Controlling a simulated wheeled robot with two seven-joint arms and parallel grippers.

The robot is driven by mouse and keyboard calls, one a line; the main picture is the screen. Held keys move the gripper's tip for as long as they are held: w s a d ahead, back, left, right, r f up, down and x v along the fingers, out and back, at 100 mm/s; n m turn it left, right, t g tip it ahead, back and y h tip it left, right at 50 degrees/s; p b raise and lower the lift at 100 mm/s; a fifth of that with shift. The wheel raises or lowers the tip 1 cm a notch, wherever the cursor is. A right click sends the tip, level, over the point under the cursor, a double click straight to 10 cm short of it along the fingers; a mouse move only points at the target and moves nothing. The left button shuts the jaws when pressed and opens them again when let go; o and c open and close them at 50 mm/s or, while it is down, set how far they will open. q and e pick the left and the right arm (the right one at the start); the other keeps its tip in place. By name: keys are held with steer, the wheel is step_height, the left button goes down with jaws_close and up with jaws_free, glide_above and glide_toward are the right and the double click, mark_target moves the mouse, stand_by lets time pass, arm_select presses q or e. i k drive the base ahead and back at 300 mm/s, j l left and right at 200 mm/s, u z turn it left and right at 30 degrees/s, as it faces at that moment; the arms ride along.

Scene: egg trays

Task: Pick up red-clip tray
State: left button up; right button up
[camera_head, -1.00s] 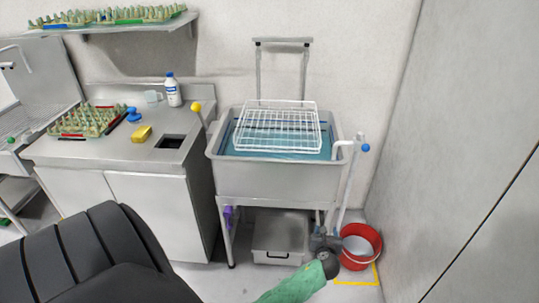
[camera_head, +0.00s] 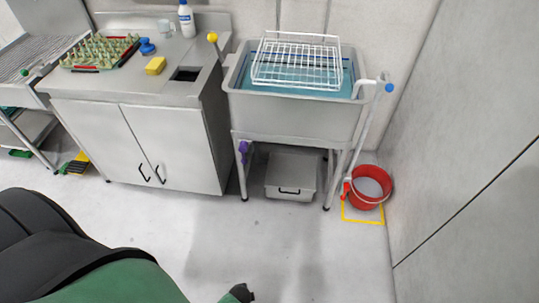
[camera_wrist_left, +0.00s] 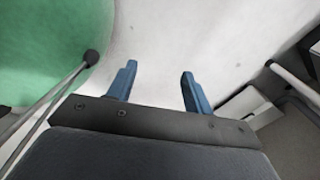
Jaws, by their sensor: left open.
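The egg tray (camera_head: 79,63) lies on the left steel counter in the head view. It is green, holds rows of pale pegs or cells, and has red strips along its edges; the clip itself is too small to make out. My left gripper (camera_wrist_left: 158,68) shows in the left wrist view with its two blue fingers apart and nothing between them. Pale floor lies beyond the fingers. The tray is not seen in that view. My right gripper is not identifiable in either view.
A yellow sponge (camera_head: 156,66), a blue knob-like item (camera_head: 147,46) and a white bottle (camera_head: 187,20) stand on the counter. A sink (camera_head: 295,115) with a white wire rack (camera_head: 297,62) is to its right. A red bucket (camera_head: 371,188) stands on the floor. The floor in front is clear.

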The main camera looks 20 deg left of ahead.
mark_target(101, 50)
steer(key=u, duration=1.8)
steer(key=i+l, duration=0.15)
steer(key=i, duration=0.3)
steer(key=i+l+z, duration=0.15)
steer(key=i, duration=0.3)
steer(key=i+l, duration=0.1)
steer(key=i, duration=0.4)
steer(key=k+l+z, duration=0.05)
